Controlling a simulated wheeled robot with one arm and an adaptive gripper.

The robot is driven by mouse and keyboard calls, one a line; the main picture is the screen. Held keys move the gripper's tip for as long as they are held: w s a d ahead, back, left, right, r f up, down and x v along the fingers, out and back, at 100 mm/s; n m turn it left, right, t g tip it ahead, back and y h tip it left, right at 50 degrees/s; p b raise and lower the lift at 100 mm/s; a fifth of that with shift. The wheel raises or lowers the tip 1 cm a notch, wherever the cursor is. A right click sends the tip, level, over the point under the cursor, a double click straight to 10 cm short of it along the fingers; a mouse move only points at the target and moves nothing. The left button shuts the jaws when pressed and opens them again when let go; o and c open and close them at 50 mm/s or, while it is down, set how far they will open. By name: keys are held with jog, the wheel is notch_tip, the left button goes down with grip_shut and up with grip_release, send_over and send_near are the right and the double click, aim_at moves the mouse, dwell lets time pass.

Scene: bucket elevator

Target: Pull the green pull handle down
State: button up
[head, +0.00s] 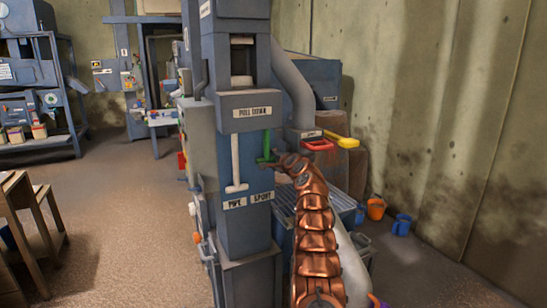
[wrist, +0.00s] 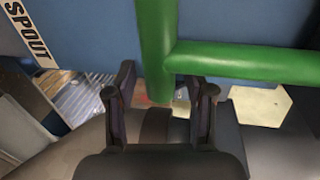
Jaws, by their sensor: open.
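The green pull handle (head: 266,147) hangs on the front of the blue-grey elevator column, right of a white handle and under the "PULL DOWN" label. In the wrist view the green handle (wrist: 157,40) is large, with a bar running off to the right. My gripper (wrist: 163,98) is open and empty, its two fingers on either side of the green stem's near end in the picture. I cannot tell whether they touch it. In the head view my copper arm ends just right of the green handle, and the fingers are hard to make out.
The white T-shaped handle (head: 236,165) hangs close to the left. "PIPE" and "SPOUT" labels (head: 262,197) are below. A red handle (head: 318,145) and a yellow one (head: 343,141) stick out to the right. Orange and blue buckets (head: 376,208) stand by the wall.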

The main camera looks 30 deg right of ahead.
grip_shut()
dwell(0.5)
